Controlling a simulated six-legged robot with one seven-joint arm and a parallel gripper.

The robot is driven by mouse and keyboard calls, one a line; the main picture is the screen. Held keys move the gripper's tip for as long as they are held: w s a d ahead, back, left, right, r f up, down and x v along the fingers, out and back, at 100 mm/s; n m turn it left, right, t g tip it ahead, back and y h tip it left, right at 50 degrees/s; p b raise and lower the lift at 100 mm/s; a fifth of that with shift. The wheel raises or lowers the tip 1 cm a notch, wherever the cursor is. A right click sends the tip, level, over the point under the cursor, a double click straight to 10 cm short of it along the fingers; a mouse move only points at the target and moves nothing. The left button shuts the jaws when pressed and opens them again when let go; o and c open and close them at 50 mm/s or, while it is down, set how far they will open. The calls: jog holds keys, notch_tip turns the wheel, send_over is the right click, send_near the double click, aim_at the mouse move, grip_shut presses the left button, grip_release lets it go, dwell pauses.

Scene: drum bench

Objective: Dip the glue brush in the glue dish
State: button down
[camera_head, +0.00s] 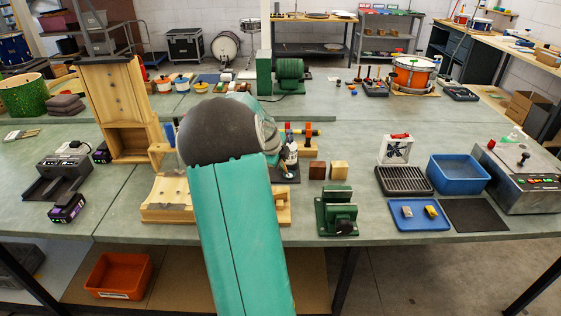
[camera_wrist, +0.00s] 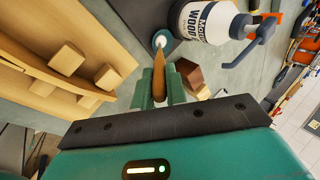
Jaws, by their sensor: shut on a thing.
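In the wrist view my gripper (camera_wrist: 160,88) has its green fingers shut on the glue brush (camera_wrist: 158,77), a brown wooden handle pointing away from me. I cannot tell whether the bristles touch the glue or are inside the rim. A white wood glue bottle (camera_wrist: 208,22) with a dark pump stands right beside the dish. In the head view the bottle (camera_head: 292,154) shows right of my arm, which hides my gripper and the brush.
A wooden frame with blocks (camera_wrist: 68,60) lies left of my gripper. A brown block (camera_wrist: 188,74) is close on the right. In the head view a green vise (camera_head: 337,212) stands at the front, with a blue bin (camera_head: 458,174) and blue tray (camera_head: 419,216) farther right.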

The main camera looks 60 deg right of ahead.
jog(key=shift+r, duration=0.1)
jog(key=v, duration=0.7)
dwell(1.0)
jog(key=shift+a+r, duration=0.1)
